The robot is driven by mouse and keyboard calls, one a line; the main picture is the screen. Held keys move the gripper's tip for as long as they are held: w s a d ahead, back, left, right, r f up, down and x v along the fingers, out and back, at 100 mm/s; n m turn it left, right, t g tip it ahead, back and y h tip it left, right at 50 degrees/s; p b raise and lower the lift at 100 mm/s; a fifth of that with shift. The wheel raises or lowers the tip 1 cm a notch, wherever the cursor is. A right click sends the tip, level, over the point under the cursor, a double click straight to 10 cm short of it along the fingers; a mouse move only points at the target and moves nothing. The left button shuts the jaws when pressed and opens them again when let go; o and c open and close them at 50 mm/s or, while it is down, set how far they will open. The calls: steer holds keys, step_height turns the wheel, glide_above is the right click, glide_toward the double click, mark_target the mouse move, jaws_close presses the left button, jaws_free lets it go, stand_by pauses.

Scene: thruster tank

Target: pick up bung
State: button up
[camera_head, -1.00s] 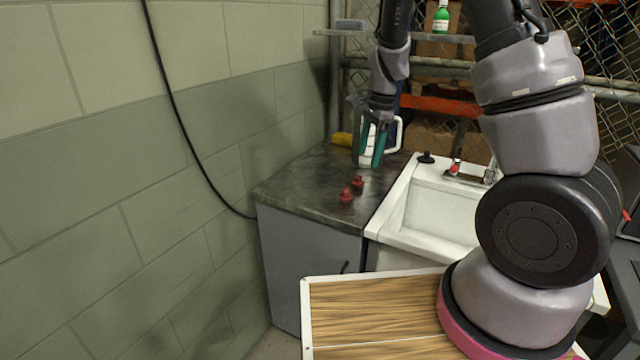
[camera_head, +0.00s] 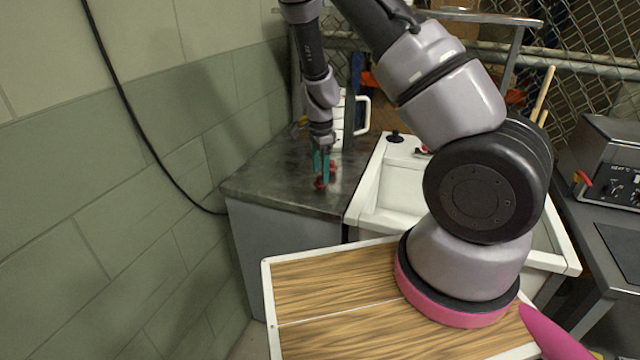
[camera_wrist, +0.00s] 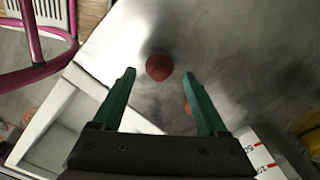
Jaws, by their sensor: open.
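Two small red bungs stand on the dark grey counter (camera_head: 265,180). The nearer red bung (camera_head: 320,184) and the farther red bung (camera_head: 333,167) are partly covered by my gripper (camera_head: 321,170) in the head view. My gripper points down over them with its green fingers apart and nothing held. In the wrist view, one round red bung (camera_wrist: 159,67) shows between the fingertips, beyond them. The other red bung (camera_wrist: 188,108) shows partly beside the right finger. I cannot tell the exact height of the fingertips above the counter.
A white jug (camera_head: 361,115) stands behind my gripper at the back of the counter. A white sink (camera_head: 372,190) adjoins the counter's right side, with a small black knobbed piece (camera_head: 395,136) on its rim. A block wall (camera_head: 190,120) bounds the left.

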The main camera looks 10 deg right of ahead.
mark_target(320, 178)
steer(key=shift+f, duration=1.5)
jaws_close()
